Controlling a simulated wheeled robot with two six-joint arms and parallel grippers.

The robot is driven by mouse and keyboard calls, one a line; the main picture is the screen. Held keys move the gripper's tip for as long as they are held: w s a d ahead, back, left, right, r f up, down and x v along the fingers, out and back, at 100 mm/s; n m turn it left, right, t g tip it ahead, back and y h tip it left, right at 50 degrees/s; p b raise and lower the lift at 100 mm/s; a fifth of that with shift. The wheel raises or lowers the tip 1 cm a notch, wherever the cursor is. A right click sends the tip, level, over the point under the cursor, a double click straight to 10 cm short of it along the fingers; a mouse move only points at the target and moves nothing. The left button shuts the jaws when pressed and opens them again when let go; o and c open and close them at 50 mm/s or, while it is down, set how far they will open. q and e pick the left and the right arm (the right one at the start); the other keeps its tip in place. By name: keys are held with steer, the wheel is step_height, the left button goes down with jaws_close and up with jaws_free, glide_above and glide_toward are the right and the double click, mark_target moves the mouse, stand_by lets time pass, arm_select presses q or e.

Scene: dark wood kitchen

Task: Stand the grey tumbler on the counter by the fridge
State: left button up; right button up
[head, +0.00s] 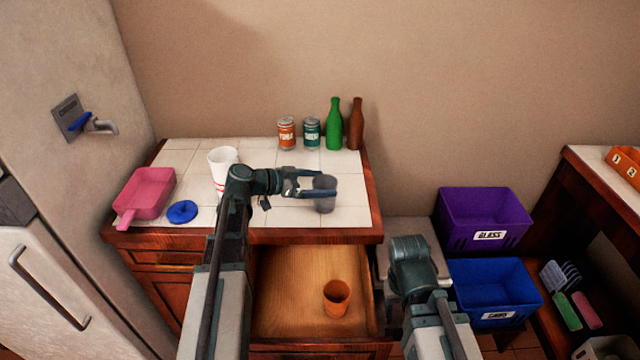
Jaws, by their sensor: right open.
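The grey tumbler (325,207) is upright over the front right part of the white-tiled counter (270,213), beside the fridge (60,130). I cannot tell whether its base touches the tiles. My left gripper (322,185) reaches in from the left with its fingers on either side of the tumbler, shut on it, and hides part of it. My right gripper (408,285) is low in front of the counter's right side, away from the tumbler. It is open and empty, its fingers mostly hidden by its own wrist.
A white cup (222,160), pink pan (146,195) and blue disc (182,212) are on the counter's left. Two cans (287,133) and two bottles (334,125) stand at the back. An open drawer (290,290) below holds an orange cup (336,298). Purple (485,212) and blue bins (490,285) are right.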

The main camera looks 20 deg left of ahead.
arm_select(q)
steer(key=shift+r, duration=0.2)
steer(key=shift+s+a+r+p, duration=0.2)
steer(key=shift+a+p, duration=0.05)
steer(key=shift+p, duration=0.1)
steer(key=p+v, duration=0.3)
steer(key=v, duration=0.8)
steer(key=shift+p, duration=0.35)
steer(key=shift+s+a, duration=0.1)
steer(key=shift+s, duration=0.05)
